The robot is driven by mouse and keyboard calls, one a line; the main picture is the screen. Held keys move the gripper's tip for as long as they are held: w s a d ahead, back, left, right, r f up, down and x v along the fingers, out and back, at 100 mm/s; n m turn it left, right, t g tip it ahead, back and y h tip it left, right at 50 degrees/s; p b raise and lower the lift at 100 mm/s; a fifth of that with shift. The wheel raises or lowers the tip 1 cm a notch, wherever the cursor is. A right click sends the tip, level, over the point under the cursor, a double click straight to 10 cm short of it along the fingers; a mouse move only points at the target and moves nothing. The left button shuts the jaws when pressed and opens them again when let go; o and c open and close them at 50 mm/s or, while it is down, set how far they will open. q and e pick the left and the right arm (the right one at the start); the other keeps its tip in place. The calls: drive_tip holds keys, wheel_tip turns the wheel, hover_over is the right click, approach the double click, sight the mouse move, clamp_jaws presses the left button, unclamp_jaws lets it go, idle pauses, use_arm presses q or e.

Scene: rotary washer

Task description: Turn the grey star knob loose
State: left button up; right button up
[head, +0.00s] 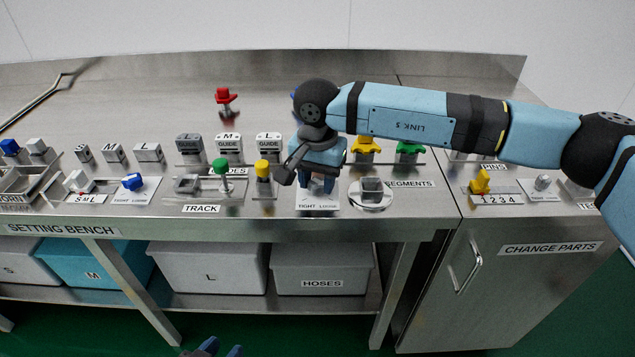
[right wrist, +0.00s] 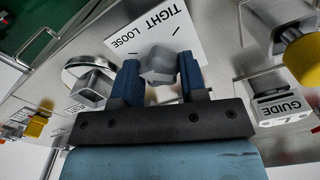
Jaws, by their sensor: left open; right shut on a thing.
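The grey star knob (right wrist: 158,66) sits over a white plate marked TIGHT and LOOSE (right wrist: 170,24), with short tick marks, in the right wrist view. My right gripper (right wrist: 161,78) is shut on the knob, with one blue finger on each side of it. In the head view, my right gripper (head: 318,186) reaches down over the same plate (head: 318,206) and hides the knob. Which mark the knob points at I cannot tell. Two blue fingertips of my left gripper (head: 221,349) show at the bottom edge of the head view, apart, empty and away from the bench.
A yellow-topped post (head: 263,170) and a green knob (head: 221,167) stand left of my right gripper. A round holder with a grey block (head: 371,189) is close on its right. GUIDE blocks (head: 268,146) stand behind. A blue knob (head: 132,182) has its own plate further left.

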sight(317, 182)
use_arm(q)
drive_tip(key=shift+r, duration=0.2)
drive_tip(key=shift+f, duration=0.1)
drive_tip(key=shift+f, duration=0.2)
use_arm(e)
drive_tip(key=o, duration=0.9)
drive_tip(key=shift+o, duration=0.2)
use_arm(q)
drive_tip(key=shift+a+p, duration=0.2)
drive_tip(key=shift+p, duration=0.65)
use_arm(e)
wheel_tip(317, 182, up, 14)
use_arm(q)
drive_tip(key=shift+s+r, duration=0.15)
use_arm(e)
drive_tip(key=shift+s+f, duration=0.1)
drive_tip(key=shift+f, duration=0.1)
